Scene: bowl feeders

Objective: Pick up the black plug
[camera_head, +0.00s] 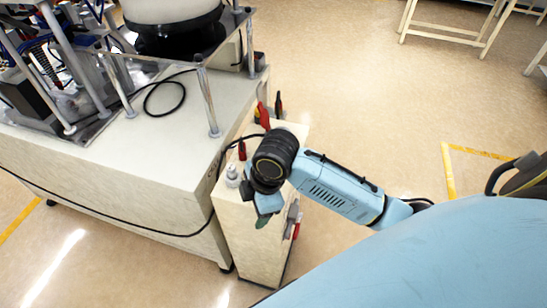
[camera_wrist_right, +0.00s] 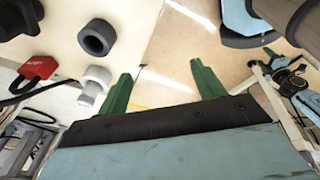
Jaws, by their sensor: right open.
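In the right wrist view, a dark grey-black round piece with a hole in its end, likely the black plug (camera_wrist_right: 97,37), stands on the pale cart top (camera_wrist_right: 125,20). I cannot pick it out in the head view, where my right wrist covers part of the cart top. My right gripper (camera_wrist_right: 160,72) has two green fingers spread apart with nothing between them. In the head view this gripper (camera_head: 264,216) points down at the near edge of the narrow cart (camera_head: 239,235). The black piece lies up and left of the fingers in the wrist view, apart from them. My left gripper is not in view.
A white fitting (camera_wrist_right: 95,84) stands close to the left finger, and a red padlock (camera_wrist_right: 38,68) lies farther left. The large feeder table (camera_head: 130,165) with metal posts adjoins the cart. Open floor (camera_head: 370,90) lies to the right.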

